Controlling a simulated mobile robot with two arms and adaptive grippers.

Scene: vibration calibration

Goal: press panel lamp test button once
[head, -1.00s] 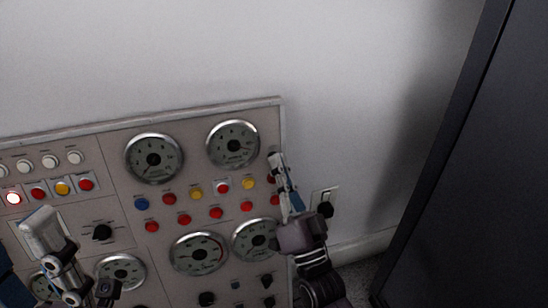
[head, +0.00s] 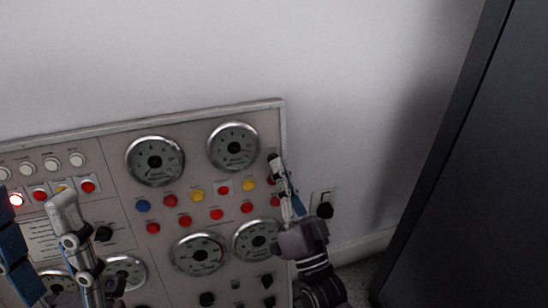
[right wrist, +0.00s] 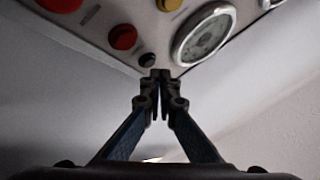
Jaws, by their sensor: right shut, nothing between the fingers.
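The grey instrument panel (head: 110,165) stands against the white wall, with rows of coloured round buttons or lamps; no label is readable to tell which is the lamp test button. My right gripper (head: 275,161) is at the panel's upper right edge. In the right wrist view my right gripper (right wrist: 158,76) is shut and empty. Its tips appear close to a small black button (right wrist: 147,59) and a red button (right wrist: 123,37); contact cannot be told. My left gripper (head: 66,208) is in front of the panel's left part and hides some of it; its opening cannot be made out.
Round gauges (head: 233,146) sit near the panel's top and lower down. One lamp (head: 16,200) at the left glows bright. A wall socket (head: 323,203) with a black plug is right of the panel. A tall dark cabinet (head: 470,190) stands at the right.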

